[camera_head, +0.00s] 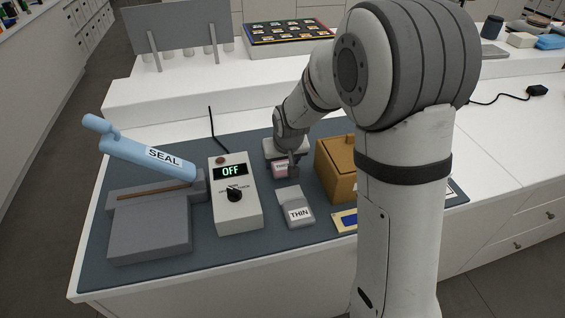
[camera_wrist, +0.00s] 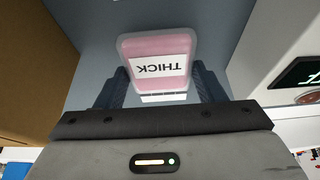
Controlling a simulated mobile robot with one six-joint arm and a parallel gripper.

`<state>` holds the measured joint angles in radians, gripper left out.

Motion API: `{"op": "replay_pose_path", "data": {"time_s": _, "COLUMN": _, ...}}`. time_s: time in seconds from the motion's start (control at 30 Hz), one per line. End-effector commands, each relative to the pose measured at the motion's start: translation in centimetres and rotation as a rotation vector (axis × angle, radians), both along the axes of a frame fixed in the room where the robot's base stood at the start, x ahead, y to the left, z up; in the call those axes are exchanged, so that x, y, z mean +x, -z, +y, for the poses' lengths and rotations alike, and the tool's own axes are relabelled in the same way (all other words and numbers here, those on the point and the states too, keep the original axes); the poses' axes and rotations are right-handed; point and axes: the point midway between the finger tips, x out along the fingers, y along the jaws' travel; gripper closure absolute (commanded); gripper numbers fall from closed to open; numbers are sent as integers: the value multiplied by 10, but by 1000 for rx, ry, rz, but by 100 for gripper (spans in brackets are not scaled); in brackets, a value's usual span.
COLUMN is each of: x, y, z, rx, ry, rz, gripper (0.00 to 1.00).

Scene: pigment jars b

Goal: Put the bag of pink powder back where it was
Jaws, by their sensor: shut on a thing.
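The bag of pink powder (camera_wrist: 158,45) has a white label reading THICK, upside down in the wrist view. My gripper (camera_wrist: 158,88) is shut on it, with a dark finger at each side of its lower part. In the head view the pink bag (camera_head: 281,169) shows small under my gripper (camera_head: 287,165), over the dark mat (camera_head: 190,140) between the control box and the brown box. I cannot tell whether the bag touches the mat. A pale bag labelled THIN (camera_head: 297,212) lies on the mat in front of it.
A control box reading OFF (camera_head: 238,215) stands left of my gripper. Further left is a sealer (camera_head: 150,230) with its blue SEAL lever raised. A brown box (camera_head: 337,168) stands close on the right. A white raised shelf (camera_head: 190,92) runs behind the mat.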

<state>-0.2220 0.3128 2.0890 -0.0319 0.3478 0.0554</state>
Motion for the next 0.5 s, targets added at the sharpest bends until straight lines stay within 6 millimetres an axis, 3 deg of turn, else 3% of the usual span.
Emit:
{"op": "replay_pose_path", "data": {"time_s": 0.1, "x": 0, "y": 12, "z": 0, "rx": 0, "ry": 0, "rz": 1, "gripper": 64}}
{"op": "replay_pose_path", "data": {"time_s": 0.47, "x": 0, "y": 17, "z": 1, "rx": 1, "ry": -1, "rz": -1, "gripper": 64}}
{"op": "replay_pose_path", "data": {"time_s": 0.5, "x": 0, "y": 17, "z": 1, "rx": 0, "ry": -2, "rz": -1, "gripper": 36}}
